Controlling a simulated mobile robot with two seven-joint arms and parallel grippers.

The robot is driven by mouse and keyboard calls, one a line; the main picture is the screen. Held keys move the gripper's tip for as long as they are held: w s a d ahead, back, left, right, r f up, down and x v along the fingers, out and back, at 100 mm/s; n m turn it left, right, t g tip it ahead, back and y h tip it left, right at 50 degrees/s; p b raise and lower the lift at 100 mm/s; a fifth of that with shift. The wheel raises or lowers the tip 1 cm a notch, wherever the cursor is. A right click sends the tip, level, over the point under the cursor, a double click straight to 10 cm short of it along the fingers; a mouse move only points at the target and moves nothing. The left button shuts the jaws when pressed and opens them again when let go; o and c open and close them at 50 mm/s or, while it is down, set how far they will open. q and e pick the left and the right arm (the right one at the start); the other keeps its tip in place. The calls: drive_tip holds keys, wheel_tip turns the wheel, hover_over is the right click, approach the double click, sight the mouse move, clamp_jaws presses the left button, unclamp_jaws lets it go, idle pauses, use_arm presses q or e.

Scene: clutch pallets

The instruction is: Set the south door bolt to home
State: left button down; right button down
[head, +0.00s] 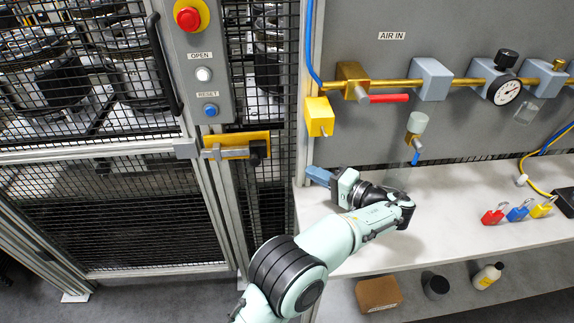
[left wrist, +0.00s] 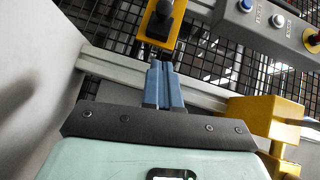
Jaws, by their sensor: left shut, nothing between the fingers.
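The door bolt is a yellow plate (head: 240,138) with a silver bar (head: 228,153) and a black knob (head: 258,150), on the post beside the mesh door. In the left wrist view the yellow plate (left wrist: 152,20) and its black knob (left wrist: 160,22) show at the top, beyond my fingertips. My left gripper (head: 309,171) has blue fingers, shut and empty. It is over the left end of the white bench, to the right of the bolt and apart from it. Its shut fingers also show in the left wrist view (left wrist: 161,68). My right gripper is not in view.
Above the bolt is a grey control box (head: 203,70) with a red stop button (head: 188,18). A yellow box (head: 320,116) hangs on the panel edge near my gripper. A red-handled valve (head: 389,98) and a gauge (head: 505,91) are on the right, above padlocks (head: 518,211).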

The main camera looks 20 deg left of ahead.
use_arm(q)
drive_tip(key=s+x, duration=0.3)
drive_tip(key=x, duration=0.9)
drive_tip(key=shift+w+a+f, duration=0.25)
drive_tip(key=shift+a, duration=0.3)
drive_tip(key=s+a+b, duration=0.3)
drive_tip(key=a, duration=0.2)
drive_tip(key=shift+s+a+b, duration=0.25)
drive_tip(key=shift+a+b, duration=0.05)
